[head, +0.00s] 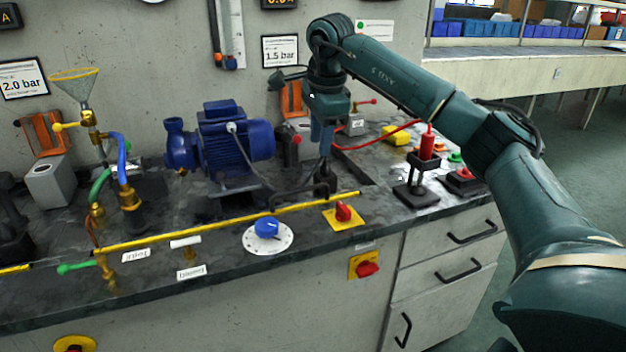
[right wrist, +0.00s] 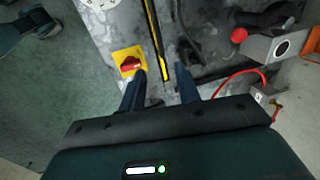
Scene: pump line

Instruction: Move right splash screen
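I cannot make out a splash screen panel for certain; it may be clear. A yellow and black rail (head: 225,222) runs along the front of the bench, with a dark bent handle (head: 305,189) by its right part. My right gripper (head: 325,172) points down over the bench just behind the rail's right end. In the right wrist view its two blue fingers (right wrist: 160,92) stand apart with nothing held, and the rail's end (right wrist: 160,62) shows between and beyond them. My left gripper is not in view.
A blue pump motor (head: 235,140) stands left of my right gripper. A red knob on a yellow plate (head: 343,214) and a blue dial (head: 267,228) lie in front. A red cable (head: 375,137) runs to a red probe (head: 427,143) in a black stand at the right.

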